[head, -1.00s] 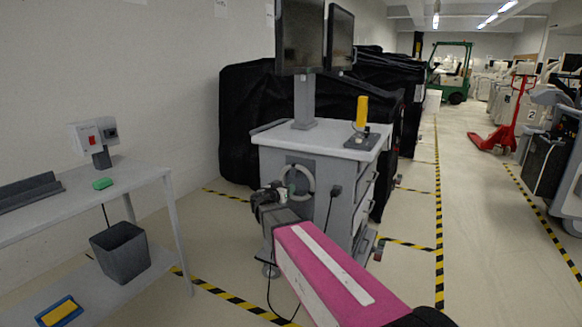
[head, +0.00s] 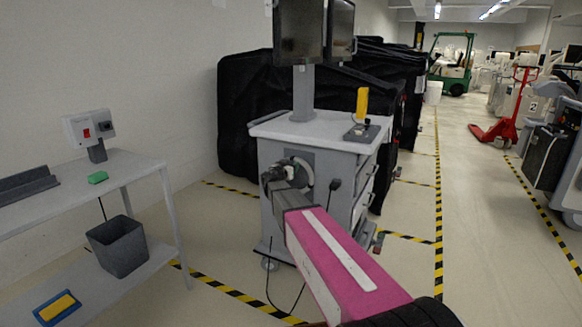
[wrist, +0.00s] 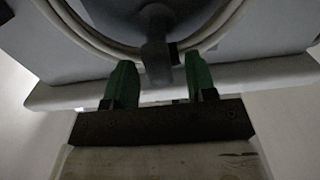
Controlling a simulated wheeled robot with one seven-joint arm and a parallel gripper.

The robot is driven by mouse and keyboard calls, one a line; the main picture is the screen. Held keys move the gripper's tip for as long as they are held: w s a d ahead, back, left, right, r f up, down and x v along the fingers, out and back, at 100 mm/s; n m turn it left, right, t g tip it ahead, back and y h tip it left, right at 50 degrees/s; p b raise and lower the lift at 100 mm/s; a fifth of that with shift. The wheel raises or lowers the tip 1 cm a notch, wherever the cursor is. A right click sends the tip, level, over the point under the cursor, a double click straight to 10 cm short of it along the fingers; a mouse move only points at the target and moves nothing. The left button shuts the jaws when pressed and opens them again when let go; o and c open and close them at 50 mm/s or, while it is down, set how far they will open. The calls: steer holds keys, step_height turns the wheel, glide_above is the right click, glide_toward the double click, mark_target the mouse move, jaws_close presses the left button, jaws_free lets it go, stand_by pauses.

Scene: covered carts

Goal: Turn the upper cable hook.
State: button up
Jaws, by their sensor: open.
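The grey cart (head: 352,133) stands ahead with its near end panel facing me. A pale cable coil (head: 308,179) hangs on that panel, and in the wrist view its loops (wrist: 228,28) curve across the top. A dark grey hook (wrist: 156,28) reaches down in front of the coil; I take it for the upper cable hook. My gripper (wrist: 160,63) is open, its green fingers on either side of the hook's end. A gap shows on the left; contact on the right is unclear. In the head view my gripper (head: 288,169) covers the hook.
Monitors (head: 299,32) and a yellow-handled device (head: 362,110) are on the cart top. A dark plug (head: 334,184) with a hanging cable is right of the coil. A table (head: 130,168) stands at left, black-covered carts (head: 246,115) behind.

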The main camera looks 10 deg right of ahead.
steer(key=shift+w+d, duration=0.15)
steer(key=shift+w, duration=0.05)
steer(key=c, duration=0.9)
